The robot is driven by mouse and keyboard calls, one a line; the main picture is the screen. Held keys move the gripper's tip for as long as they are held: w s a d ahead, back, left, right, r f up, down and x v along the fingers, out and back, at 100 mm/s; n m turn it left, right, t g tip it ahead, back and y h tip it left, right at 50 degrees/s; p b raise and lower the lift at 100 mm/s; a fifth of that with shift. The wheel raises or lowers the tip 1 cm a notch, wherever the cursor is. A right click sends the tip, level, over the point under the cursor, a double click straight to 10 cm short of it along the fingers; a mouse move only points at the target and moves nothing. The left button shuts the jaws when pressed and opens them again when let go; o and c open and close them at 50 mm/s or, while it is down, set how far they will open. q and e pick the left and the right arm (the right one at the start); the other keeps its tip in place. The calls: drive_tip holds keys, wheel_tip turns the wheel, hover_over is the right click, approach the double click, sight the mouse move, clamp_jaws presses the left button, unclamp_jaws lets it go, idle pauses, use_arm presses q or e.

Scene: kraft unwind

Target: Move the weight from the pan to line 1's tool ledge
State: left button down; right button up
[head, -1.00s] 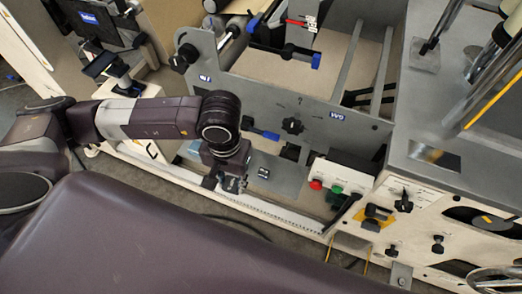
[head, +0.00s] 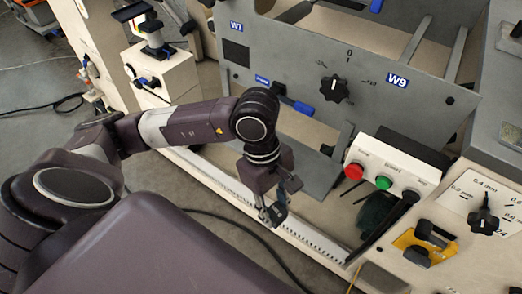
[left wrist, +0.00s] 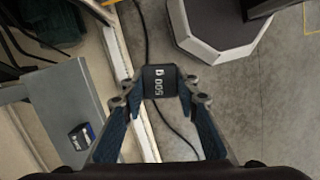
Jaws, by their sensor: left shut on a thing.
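In the left wrist view a dark block-shaped weight (left wrist: 160,82), marked 500 in white, sits between the fingertips of my left gripper (left wrist: 159,98). The gripper is shut on it and holds it off the floor. In the head view my left gripper (head: 271,212) points down in front of the machine's long pale scaled rail (head: 225,178). The weight is small and dark there, hard to tell from the fingers. A grey flat plate (left wrist: 55,115) lies left of the gripper in the wrist view, with a small dark block with a blue-and-white label (left wrist: 82,135) on it. I cannot tell which surface is line 1's tool ledge.
A grey panel (head: 290,62) with W7 and W9 labels and a black knob (head: 334,89) stands behind the gripper. A white button box (head: 385,178) with red and green buttons is to its right. A cable lies on the open floor in front.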

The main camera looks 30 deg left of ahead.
use_arm(q)
wheel_tip(320, 180, down, 3)
drive_tip(key=shift+r+n+b, duration=0.2)
drive_tip(key=shift+n+b, duration=0.6)
drive_tip(key=shift+b, duration=0.15)
drive_tip(key=shift+d+f, duration=0.1)
drive_tip(key=shift+w+n, duration=0.15)
drive_tip(key=shift+n, duration=0.15)
drive_tip(key=w, duration=1.5)
drive_tip(key=shift+d, duration=0.35)
drive_tip(key=w, duration=0.2)
drive_tip(key=shift+w+f, duration=0.35)
drive_tip(key=shift+f, duration=0.3)
drive_tip(key=shift+t, duration=0.3)
drive_tip(key=shift+f+b, duration=0.1)
drive_tip(key=shift+b, duration=0.2)
drive_tip(key=c, duration=1.5)
unclamp_jaws()
use_arm(e)
drive_tip(key=shift+w+r, duration=0.35)
drive_tip(key=shift+r, duration=0.3)
